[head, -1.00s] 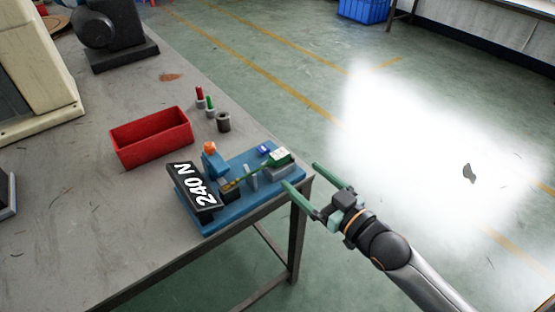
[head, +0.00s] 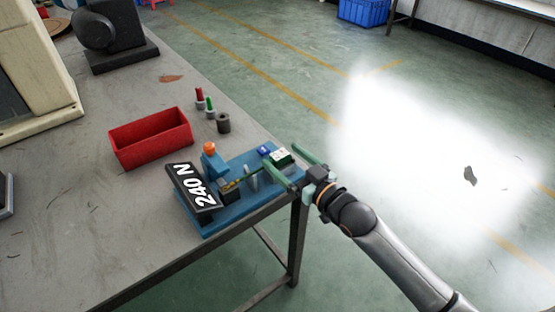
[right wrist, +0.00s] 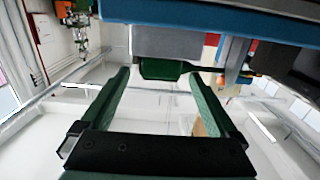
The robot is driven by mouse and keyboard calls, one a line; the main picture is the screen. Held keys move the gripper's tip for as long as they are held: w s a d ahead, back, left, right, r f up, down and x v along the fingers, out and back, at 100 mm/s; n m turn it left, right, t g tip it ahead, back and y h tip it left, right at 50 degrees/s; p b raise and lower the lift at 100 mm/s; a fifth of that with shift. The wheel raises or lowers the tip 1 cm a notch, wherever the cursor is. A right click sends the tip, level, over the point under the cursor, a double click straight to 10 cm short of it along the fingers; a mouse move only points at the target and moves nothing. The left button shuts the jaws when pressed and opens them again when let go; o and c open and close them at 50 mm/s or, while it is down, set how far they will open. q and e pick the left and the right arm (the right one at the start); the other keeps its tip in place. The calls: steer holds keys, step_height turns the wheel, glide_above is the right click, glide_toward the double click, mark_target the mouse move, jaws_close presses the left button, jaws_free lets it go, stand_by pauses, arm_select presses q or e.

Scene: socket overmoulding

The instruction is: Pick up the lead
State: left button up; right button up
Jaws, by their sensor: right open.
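In the right wrist view the fingertips (right wrist: 159,76) flank the green end with gaps showing, and nothing is gripped. My left gripper is out of view.
The blue fixture (head: 215,226) stands at the table's corner with a black 240 N display (head: 193,191), an orange knob (head: 209,147) and a blue button (head: 263,150). A red bin (head: 150,140) and small red and green pieces stand behind. Floor lies open right of the table.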

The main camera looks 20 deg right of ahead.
jaws_close()
stand_by(0.7)
